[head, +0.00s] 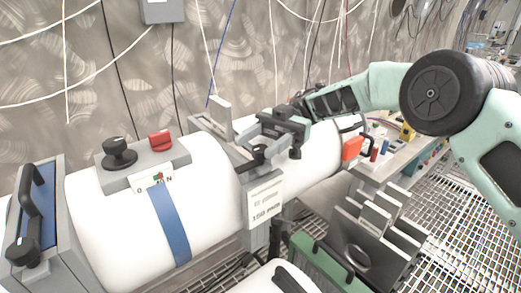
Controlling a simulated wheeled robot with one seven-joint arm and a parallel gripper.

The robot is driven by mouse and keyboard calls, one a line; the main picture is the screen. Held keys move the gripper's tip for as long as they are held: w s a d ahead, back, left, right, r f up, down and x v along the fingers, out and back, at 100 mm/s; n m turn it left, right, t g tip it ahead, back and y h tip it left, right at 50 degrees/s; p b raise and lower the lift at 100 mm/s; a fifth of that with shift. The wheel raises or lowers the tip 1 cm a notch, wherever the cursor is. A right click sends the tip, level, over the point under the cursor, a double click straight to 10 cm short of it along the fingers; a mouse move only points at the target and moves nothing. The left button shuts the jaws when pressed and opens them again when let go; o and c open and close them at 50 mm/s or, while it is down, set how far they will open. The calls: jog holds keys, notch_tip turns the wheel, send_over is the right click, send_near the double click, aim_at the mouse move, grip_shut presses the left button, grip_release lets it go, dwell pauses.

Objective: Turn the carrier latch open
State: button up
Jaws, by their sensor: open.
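A long white cylinder (120,220) lies across the left and middle, with a blue band (168,225) around it. A grey plate on its top carries a black knob (119,153), a red block (160,140) and a small white label (152,180). I cannot tell for certain which fitting is the carrier latch. My gripper (278,151) is open above the grey collar (240,160) at the cylinder's middle, close to dark fittings there. Whether its fingers touch anything is unclear, and it hides part of the collar.
A grey end frame (57,220) with a black handle stands at the left. A white sign (265,203) hangs from the collar. A grey slotted rack (372,235) stands at the lower right, near a bench with small coloured items. Metal grating floor (465,240) lies open at the right.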

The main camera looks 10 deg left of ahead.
aim_at(260, 148)
notch_tip(260, 148, up, 8)
jog(key=shift+r+b, duration=0.2)
jog(key=shift+b, duration=0.25)
